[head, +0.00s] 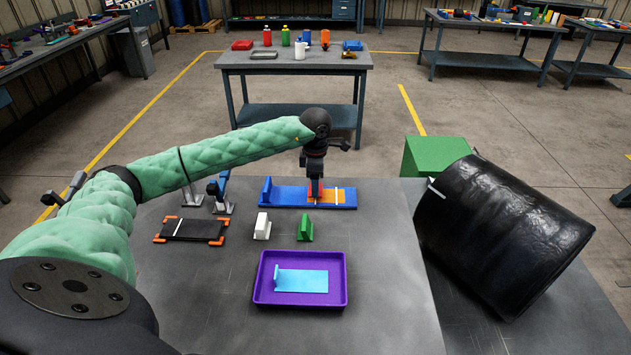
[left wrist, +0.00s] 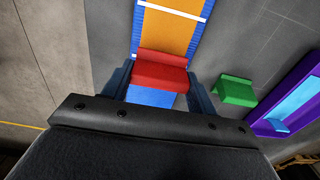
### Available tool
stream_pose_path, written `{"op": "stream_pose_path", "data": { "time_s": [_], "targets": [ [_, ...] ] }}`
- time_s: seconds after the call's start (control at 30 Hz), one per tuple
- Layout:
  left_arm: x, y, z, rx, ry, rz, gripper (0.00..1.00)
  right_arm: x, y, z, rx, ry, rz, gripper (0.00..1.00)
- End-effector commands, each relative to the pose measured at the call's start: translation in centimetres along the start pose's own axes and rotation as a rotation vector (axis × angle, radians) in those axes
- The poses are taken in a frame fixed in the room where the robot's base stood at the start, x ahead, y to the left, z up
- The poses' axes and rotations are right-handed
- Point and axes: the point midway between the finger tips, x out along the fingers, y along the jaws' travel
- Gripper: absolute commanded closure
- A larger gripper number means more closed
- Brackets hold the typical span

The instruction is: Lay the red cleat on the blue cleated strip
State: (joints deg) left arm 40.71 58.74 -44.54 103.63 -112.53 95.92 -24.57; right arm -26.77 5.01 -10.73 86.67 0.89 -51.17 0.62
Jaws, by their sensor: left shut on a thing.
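The blue cleated strip (head: 284,196) lies flat towards the back of the grey table, with an upright blue cleat (head: 267,189) at its left end. An orange patch (head: 328,196) with white lines covers part of it. My left gripper (head: 316,187) points down over the strip, shut on the red cleat (left wrist: 160,75). In the left wrist view the cleat is between the fingers, over the strip beside the orange patch (left wrist: 167,32). It hides part of the strip and a white line there. I cannot tell whether it touches the strip. My right gripper is not in view.
A white cleat (head: 262,226) and a green cleat (head: 305,228) stand in front of the strip. Nearer is a purple tray (head: 300,301) with a light blue piece. A black plate (head: 190,229) with orange corners lies left. A large black cylinder (head: 505,235) is at right.

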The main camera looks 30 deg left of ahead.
Motion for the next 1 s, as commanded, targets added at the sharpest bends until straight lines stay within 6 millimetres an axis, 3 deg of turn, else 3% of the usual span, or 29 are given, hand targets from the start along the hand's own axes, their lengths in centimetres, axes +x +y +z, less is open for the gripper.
{"op": "stream_pose_path", "data": {
  "time_s": [1.0],
  "targets": [
    [1.7, 0.0, 0.0, 0.0, 0.0, 0.0, 0.65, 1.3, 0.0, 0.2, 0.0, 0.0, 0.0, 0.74]
  ]
}}
